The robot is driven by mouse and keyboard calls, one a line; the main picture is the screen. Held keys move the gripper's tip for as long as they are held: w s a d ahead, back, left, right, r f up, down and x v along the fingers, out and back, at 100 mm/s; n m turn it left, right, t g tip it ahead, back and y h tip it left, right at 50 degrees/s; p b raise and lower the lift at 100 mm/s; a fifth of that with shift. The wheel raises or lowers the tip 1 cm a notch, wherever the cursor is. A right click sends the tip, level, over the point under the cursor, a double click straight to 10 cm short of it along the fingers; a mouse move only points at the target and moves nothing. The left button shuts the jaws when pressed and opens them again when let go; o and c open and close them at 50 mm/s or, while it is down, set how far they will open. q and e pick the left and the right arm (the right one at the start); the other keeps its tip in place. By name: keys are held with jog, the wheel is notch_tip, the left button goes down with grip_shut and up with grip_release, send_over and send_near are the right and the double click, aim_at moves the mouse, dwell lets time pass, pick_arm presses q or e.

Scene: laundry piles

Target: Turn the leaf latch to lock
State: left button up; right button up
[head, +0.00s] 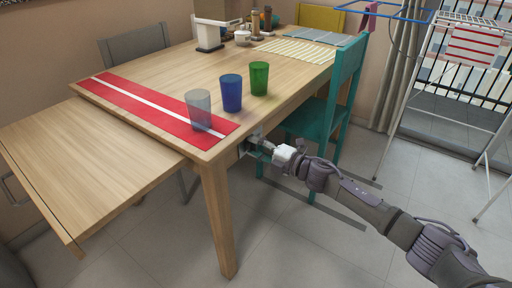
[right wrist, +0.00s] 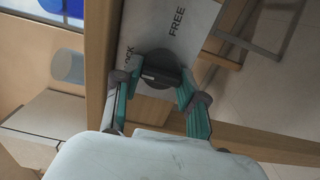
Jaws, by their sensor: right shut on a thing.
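The leaf latch (right wrist: 157,64) is a dark round knob with a raised bar, mounted on a pale plate (right wrist: 195,22) under the table edge. The plate reads FREE in full, and near the knob a partly hidden word ends in "OCK". My right gripper (right wrist: 155,86) has its teal fingers on both sides of the knob and is shut on it. In the head view my right gripper (head: 256,146) is at the table's side near the front corner, and the latch is too small to make out. My left gripper is not in view.
The wooden table (head: 150,80) has a lower leaf (head: 85,165) at its left. A clear cup (head: 198,108), a blue cup (head: 231,93) and a green cup (head: 259,78) stand near the edge above my gripper. A teal chair (head: 342,90) stands close behind my right arm.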

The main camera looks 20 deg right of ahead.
jog(key=o, duration=1.1)
jog(key=shift+o, duration=0.2)
jog(key=shift+s, duration=0.1)
jog(key=shift+s+d+f, duration=0.1)
jog(key=shift+s+d, duration=0.15)
jog(key=shift+d, duration=0.05)
jog(key=v, duration=1.1)
